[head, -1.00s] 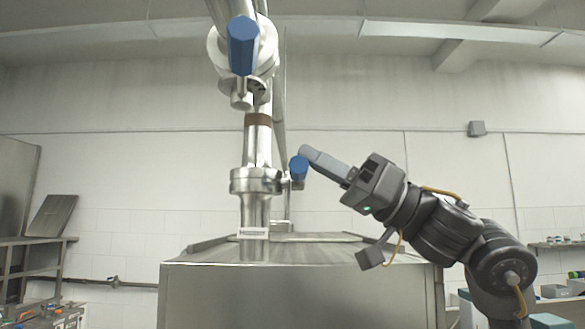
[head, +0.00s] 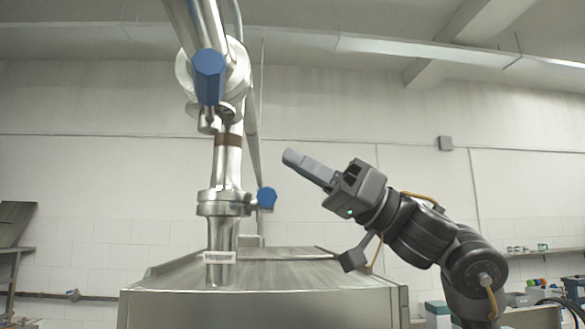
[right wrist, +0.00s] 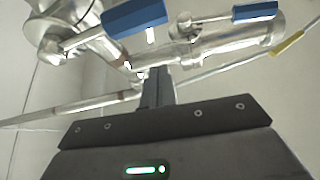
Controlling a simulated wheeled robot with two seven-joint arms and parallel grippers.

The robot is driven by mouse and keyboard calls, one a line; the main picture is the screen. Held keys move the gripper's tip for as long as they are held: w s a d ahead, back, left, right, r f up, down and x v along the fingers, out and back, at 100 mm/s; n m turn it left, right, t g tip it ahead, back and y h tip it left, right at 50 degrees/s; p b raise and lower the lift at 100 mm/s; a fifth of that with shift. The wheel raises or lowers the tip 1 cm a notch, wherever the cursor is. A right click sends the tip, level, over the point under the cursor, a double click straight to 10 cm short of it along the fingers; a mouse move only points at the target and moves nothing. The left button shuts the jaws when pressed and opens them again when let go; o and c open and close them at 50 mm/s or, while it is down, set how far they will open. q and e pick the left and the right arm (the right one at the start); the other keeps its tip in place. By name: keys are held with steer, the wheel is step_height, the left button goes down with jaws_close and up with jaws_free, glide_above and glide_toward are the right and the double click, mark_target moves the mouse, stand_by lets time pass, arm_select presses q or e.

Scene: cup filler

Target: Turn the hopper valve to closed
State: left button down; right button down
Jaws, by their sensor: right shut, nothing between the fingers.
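The hopper valve is a steel fitting (head: 225,203) on an upright pipe above a metal tank, with a label reading "Hopper" (head: 219,257) below it. Its small blue handle (head: 266,198) sticks out on the right side, seen nearly end-on. My right gripper (head: 291,157) is shut and empty, up and to the right of that handle and apart from it in the picture. In the right wrist view the shut fingers (right wrist: 155,88) point toward steel pipes. Two blue handles show there, a near one (right wrist: 135,17) and a farther one (right wrist: 255,11). My left gripper is out of view.
A larger blue handle (head: 209,77) sits on the upper pipe. The steel tank (head: 260,308) fills the lower middle. A yellow handle (right wrist: 287,43) shows in the right wrist view. Shelves with small items stand at the far right. Free air lies right of the pipe.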

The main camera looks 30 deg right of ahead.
steer(key=b+v, duration=0.4)
steer(key=v, duration=0.5)
steer(key=shift+w+f, duration=0.2)
steer(key=shift+w, duration=0.1)
steer(key=shift+w, duration=0.2)
